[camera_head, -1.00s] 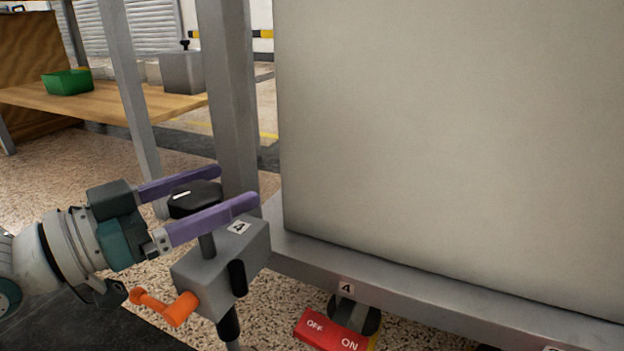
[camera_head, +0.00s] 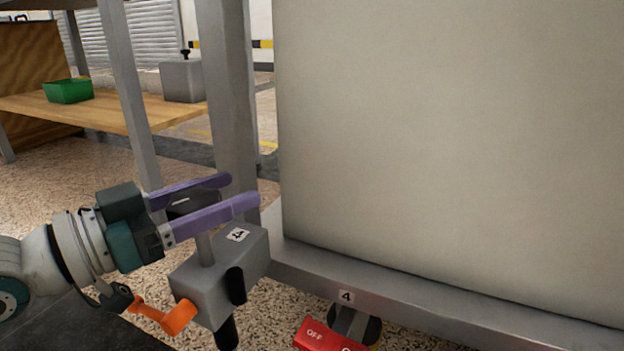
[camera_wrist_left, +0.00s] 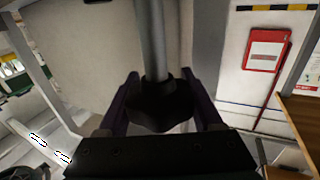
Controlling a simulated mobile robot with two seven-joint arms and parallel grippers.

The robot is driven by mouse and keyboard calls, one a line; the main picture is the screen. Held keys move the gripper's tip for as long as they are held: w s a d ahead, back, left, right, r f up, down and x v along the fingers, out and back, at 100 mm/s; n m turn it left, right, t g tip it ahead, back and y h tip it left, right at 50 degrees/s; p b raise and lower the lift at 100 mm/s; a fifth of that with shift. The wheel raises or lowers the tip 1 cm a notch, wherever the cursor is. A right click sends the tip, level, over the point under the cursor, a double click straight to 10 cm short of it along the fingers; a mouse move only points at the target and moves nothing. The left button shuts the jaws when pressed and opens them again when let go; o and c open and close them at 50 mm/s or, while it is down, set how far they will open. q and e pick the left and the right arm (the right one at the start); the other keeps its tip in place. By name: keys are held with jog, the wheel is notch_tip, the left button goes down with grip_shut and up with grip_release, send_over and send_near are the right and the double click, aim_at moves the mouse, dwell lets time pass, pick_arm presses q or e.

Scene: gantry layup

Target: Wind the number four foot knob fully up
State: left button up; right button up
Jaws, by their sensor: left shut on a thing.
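The number four foot knob (camera_head: 190,205) is a black knob on a grey stem above a grey block (camera_head: 215,275) labelled 4. My left gripper (camera_head: 243,193) has purple fingers on either side of the knob and is shut on it. The near finger hides much of the knob in the head view. In the left wrist view the dark knob (camera_wrist_left: 166,103) sits between the fingers, with the stem (camera_wrist_left: 152,40) running from it. My right gripper is not in view.
An orange crank handle (camera_head: 165,318) sticks out from the block, close under my left wrist. A red ON/OFF pedal (camera_head: 318,337) is by a castor under the grey frame rail (camera_head: 400,305). A large grey panel (camera_head: 440,130) stands right. A grey post (camera_head: 232,120) rises behind the knob.

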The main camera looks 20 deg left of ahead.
pick_arm(q)
jog(key=shift+c, duration=1.2)
jog(key=shift+r+y+p, duration=0.1)
jog(key=shift+y+p, duration=0.2)
jog(key=shift+p, duration=0.2)
jog(key=n+t+y+p, duration=0.1)
jog(key=n+y+p, duration=0.1)
jog(key=y+p, duration=0.1)
jog(key=a+n+t+y+p, duration=0.1)
jog(key=n+y+p, duration=0.2)
jog(key=y+p, duration=0.1)
jog(key=shift+w+a+r+n+p, duration=0.15)
jog(key=shift+n+p, duration=0.15)
jog(key=shift+p, duration=0.4)
jog(key=y, duration=0.1)
jog(key=n+y, duration=0.1)
jog(key=n+y+p, duration=0.1)
jog(key=y, duration=0.1)
jog(key=shift+a+f, duration=0.2)
jog(key=shift+a, duration=0.05)
jog(key=shift+a+f+n+g+y, duration=0.15)
jog(key=shift+n+g+y, duration=0.1)
jog(key=shift+n+y, duration=0.4)
jog(key=shift+a+r+n+g+y, duration=0.15)
jog(key=shift+n+g+y, duration=0.2)
jog(key=shift+y, duration=0.55)
jog(key=shift+a+f+n+g+y, duration=0.1)
jog(key=shift+a+n+g+y, duration=0.1)
jog(key=shift+n+y, duration=0.5)
jog(key=shift+y, duration=0.25)
